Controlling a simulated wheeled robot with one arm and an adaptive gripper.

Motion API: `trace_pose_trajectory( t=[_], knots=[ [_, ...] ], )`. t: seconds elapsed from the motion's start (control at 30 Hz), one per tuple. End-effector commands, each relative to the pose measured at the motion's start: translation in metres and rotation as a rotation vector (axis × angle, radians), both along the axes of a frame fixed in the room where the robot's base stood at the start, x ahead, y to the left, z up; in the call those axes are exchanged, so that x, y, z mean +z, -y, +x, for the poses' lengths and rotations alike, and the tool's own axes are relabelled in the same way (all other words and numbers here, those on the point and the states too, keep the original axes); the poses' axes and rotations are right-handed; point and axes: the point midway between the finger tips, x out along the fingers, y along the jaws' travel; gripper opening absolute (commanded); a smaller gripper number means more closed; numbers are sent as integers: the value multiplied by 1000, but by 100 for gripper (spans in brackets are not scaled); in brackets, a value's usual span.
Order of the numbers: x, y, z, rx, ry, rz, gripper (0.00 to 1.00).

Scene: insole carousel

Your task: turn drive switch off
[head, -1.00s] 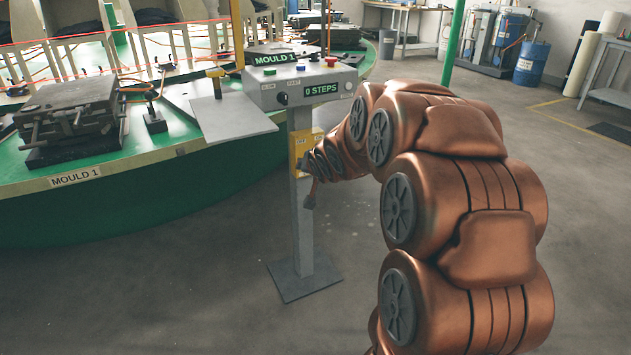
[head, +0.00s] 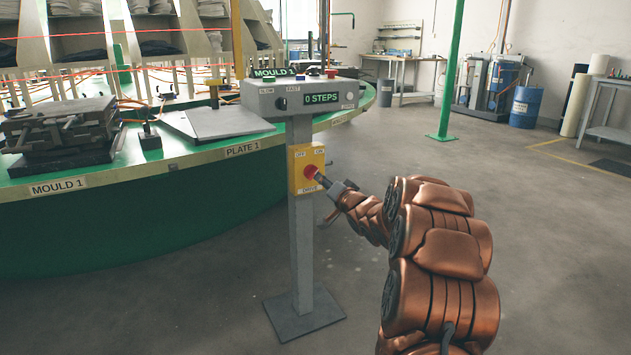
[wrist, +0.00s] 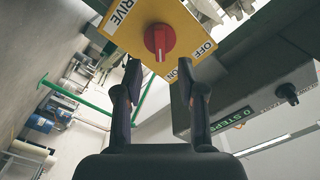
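The drive switch is a red rotary knob (head: 311,172) on a yellow plate (head: 296,173) labelled OFF, ON and DRIVE, mounted on the grey post of the control stand. In the head view my gripper (head: 323,181) is close in front of the knob, coming from the lower right; the gap is hard to judge there. In the wrist view the red knob (wrist: 159,40) lies beyond and between my gripper's two fingers (wrist: 160,72), which are spread apart with nothing between their tips. The knob's handle bar points roughly toward my gripper in that view.
Above the switch is a grey control box (head: 302,97) with a "0 STEPS" display. The green carousel table (head: 130,205) with a mould (head: 62,128) stands to the left. The stand's base plate (head: 304,314) is on the floor. Open floor lies to the right.

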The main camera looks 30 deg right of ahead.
Motion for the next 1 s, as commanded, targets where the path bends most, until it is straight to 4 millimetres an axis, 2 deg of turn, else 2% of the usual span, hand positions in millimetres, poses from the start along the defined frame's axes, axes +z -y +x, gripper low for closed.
trace_pose_trajectory(
  t=[0.3, 0.5, 0.7, 1.0],
  knots=[
    [-3, 2, 38, 1, -2, -2, 40],
    [-1, 4, 55, 1, 0, -2, 40],
    [-1, 4, 62, 0, -3, 0, 40],
    [-1, 4, 64, 0, -3, 0, 40]
  ],
)
